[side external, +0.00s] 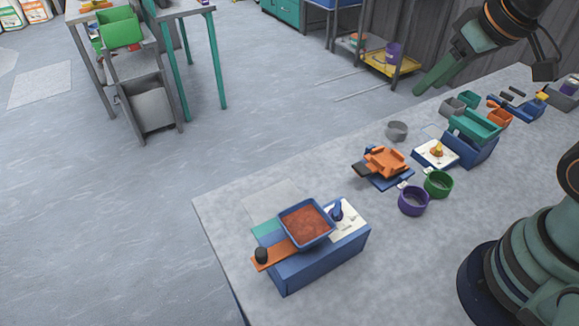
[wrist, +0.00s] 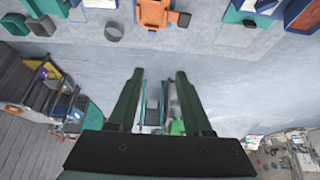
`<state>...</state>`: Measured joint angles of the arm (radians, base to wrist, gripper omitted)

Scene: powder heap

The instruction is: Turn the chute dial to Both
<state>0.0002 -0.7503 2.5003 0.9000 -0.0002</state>
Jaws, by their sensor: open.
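Two dials show in the side view. One has a blue knob (side external: 337,209) on a white plate (side external: 350,222) beside a blue bin of reddish powder (side external: 305,224). The other has a yellow-orange knob (side external: 437,151) on a white plate (side external: 424,158), next to a teal tray (side external: 475,126) on a blue base. I cannot read the plate markings or tell which is the chute dial. My gripper (side external: 419,91) is raised beyond the table's far edge, apart from both dials. In the wrist view my gripper (wrist: 158,74) is open and empty.
An orange tray (side external: 386,162) stands between the dials, near a grey cup (side external: 396,131), a purple cup (side external: 413,200) and a green cup (side external: 438,183). An orange lever (side external: 275,255) sticks out from the powder box. The table's near left area is bare.

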